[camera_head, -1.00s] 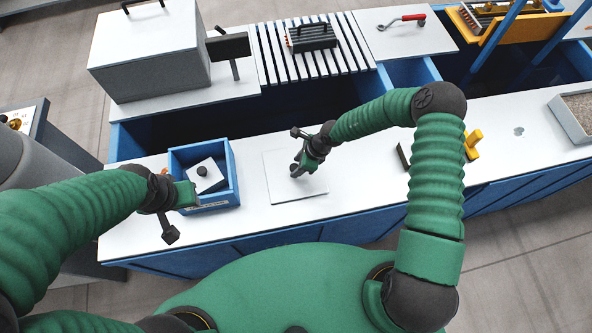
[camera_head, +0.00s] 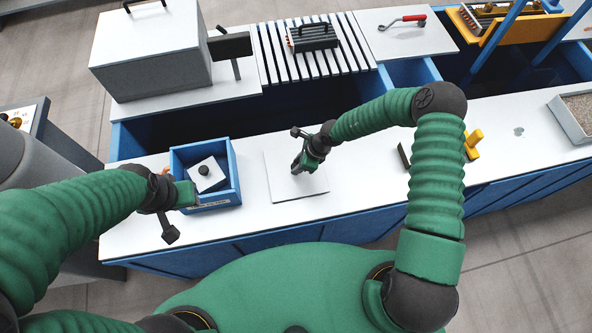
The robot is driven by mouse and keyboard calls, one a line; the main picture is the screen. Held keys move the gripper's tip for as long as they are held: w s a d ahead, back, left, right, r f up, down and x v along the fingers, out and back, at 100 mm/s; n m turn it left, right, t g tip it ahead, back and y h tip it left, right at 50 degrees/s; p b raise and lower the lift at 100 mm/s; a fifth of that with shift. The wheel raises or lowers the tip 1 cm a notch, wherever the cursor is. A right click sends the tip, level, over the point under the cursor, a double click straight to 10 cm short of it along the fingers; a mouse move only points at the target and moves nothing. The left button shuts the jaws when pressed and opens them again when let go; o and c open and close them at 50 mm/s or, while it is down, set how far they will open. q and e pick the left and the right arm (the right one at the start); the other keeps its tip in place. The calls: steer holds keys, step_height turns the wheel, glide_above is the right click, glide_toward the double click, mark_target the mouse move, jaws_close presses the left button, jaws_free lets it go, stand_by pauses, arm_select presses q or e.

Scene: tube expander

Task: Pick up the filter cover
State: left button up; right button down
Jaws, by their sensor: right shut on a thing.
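A flat white square plate (camera_head: 283,186), which looks like the filter cover, is at the middle of the white worktop's front strip. My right gripper (camera_head: 299,170) reaches down over the plate's middle and is shut on it; the fingers hide the spot they hold. I cannot tell whether the plate is clear of the worktop. My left gripper (camera_head: 187,194) is beside the front left corner of a blue box (camera_head: 236,172), and its fingers are too unclear to read. A smaller white plate with a black knob (camera_head: 204,171) lies in that box.
A grey-white box with a handle (camera_head: 150,52) stands at the back left. A dark handled block (camera_head: 313,37) sits on a slatted rack. A red-handled tool (camera_head: 403,21) lies at the back. A grey tray (camera_head: 570,119) is at the right.

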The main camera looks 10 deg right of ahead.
steer(key=shift+r, duration=0.15)
stand_by(0.6)
step_height(320, 180, up, 10)
steer(key=shift+b, duration=0.4)
